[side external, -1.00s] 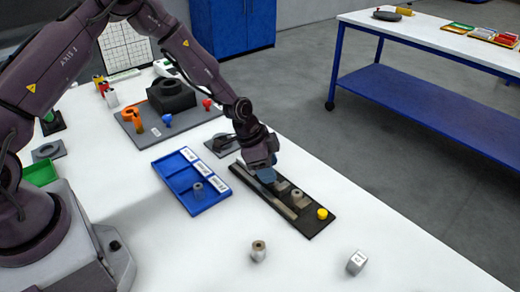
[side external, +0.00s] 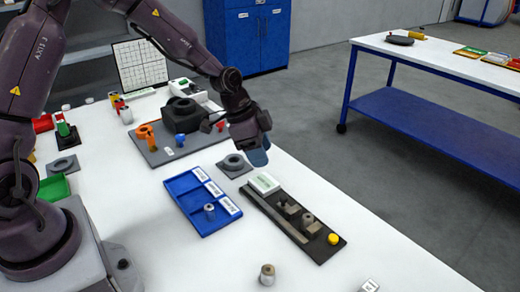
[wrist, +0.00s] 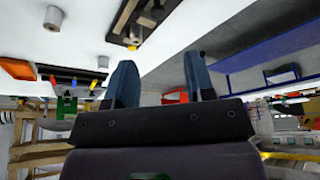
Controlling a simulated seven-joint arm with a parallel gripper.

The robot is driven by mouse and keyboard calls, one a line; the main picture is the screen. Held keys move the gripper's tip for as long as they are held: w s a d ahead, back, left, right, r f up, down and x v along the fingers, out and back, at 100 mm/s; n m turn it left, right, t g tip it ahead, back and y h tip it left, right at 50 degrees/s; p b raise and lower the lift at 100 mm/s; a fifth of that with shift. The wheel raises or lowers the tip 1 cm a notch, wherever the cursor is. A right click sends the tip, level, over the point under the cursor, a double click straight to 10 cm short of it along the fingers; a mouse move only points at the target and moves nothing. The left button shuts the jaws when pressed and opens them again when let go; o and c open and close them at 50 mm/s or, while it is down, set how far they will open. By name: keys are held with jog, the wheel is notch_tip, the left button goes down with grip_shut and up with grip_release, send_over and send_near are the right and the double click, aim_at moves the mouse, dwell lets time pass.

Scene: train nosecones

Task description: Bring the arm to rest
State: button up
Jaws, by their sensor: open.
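My gripper (side external: 257,152) is raised above the table beyond the far end of a black fixture board (side external: 318,252). In the wrist view its two blue fingers (wrist: 160,82) stand apart with nothing between them. A white block with a green mark (side external: 264,183) sits at the board's far end, apart from the gripper. A grey-brown cylinder (side external: 308,221) and a yellow knob (side external: 333,239) are at its near end. One grey cylinder (side external: 209,210) stands in the blue compartment tray (side external: 213,232). Another cylinder (side external: 267,274) stands alone on the white table.
A grey plate (side external: 193,143) with a black ring-shaped block (side external: 182,115) and orange and blue pieces lies behind the tray. A grey ring piece (side external: 234,162) lies near the gripper. A labelled cube (side external: 370,286) is cut off at the bottom. The table's front right is mostly clear.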

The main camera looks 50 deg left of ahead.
jog(key=s+r+n+t+y, duration=0.1)
jog(key=s+r+n, duration=0.3)
jog(key=s+r, duration=0.5)
jog(key=s+r+n+t+y, duration=0.1)
jog(key=s+r+n, duration=0.4)
jog(key=s+r, duration=0.5)
jog(key=s+y, duration=0.1)
jog(key=s, duration=0.4)
jog(key=shift+a+r, duration=0.25)
jog(key=shift+r, duration=0.05)
